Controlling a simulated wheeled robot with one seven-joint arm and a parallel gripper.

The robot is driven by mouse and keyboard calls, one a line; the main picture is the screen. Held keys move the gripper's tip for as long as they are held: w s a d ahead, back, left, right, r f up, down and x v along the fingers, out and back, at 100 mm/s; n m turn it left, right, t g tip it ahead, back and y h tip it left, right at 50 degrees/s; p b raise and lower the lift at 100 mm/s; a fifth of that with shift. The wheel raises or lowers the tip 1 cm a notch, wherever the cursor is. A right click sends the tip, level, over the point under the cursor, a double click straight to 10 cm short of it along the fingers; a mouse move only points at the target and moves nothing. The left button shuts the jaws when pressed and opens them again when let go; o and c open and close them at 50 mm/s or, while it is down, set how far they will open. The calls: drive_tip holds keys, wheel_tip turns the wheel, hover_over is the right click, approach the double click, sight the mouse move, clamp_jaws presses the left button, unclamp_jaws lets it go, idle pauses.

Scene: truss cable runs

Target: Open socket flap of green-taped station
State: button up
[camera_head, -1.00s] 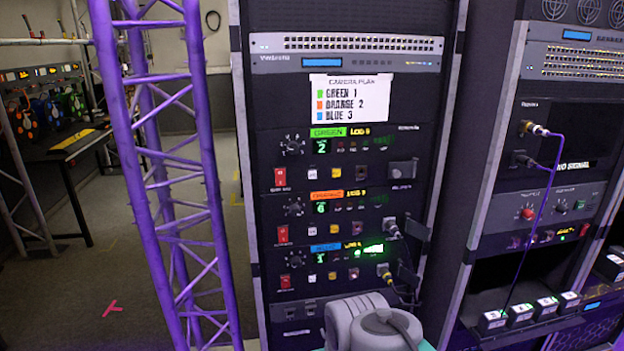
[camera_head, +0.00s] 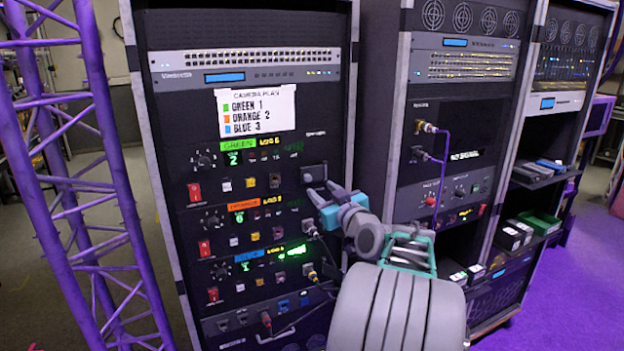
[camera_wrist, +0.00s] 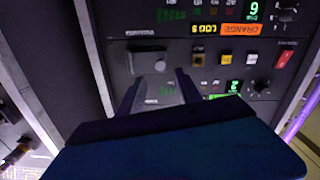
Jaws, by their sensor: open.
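The green-taped station has a green label (camera_head: 238,145) and a lit green "2" (camera_head: 234,158). Its socket flap (camera_head: 314,173) is a grey square plate at the right end of the row, and it looks closed. My gripper (camera_head: 322,190) is just below and in front of that flap, with its fingers apart and empty. In the wrist view, which is upside down, the flap (camera_wrist: 148,62) lies just beyond the fingertips of my gripper (camera_wrist: 158,82). I cannot tell whether a finger touches it.
The orange station (camera_head: 240,206) and blue station (camera_head: 243,256) are below in the same rack, with cable plugs (camera_head: 311,229) at their right ends. A purple truss (camera_head: 85,160) stands at left. Another rack with a hanging purple cable (camera_head: 442,175) stands at right.

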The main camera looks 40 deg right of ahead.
sight(309, 179)
drive_tip(key=p+x, duration=0.2)
drive_tip(key=x, duration=0.5)
drive_tip(key=shift+r, duration=0.1)
drive_tip(key=shift+w+d+p, duration=0.1)
drive_tip(key=shift+w+p, duration=0.2)
drive_tip(key=shift+w, duration=0.05)
clamp_jaws()
idle(0.9)
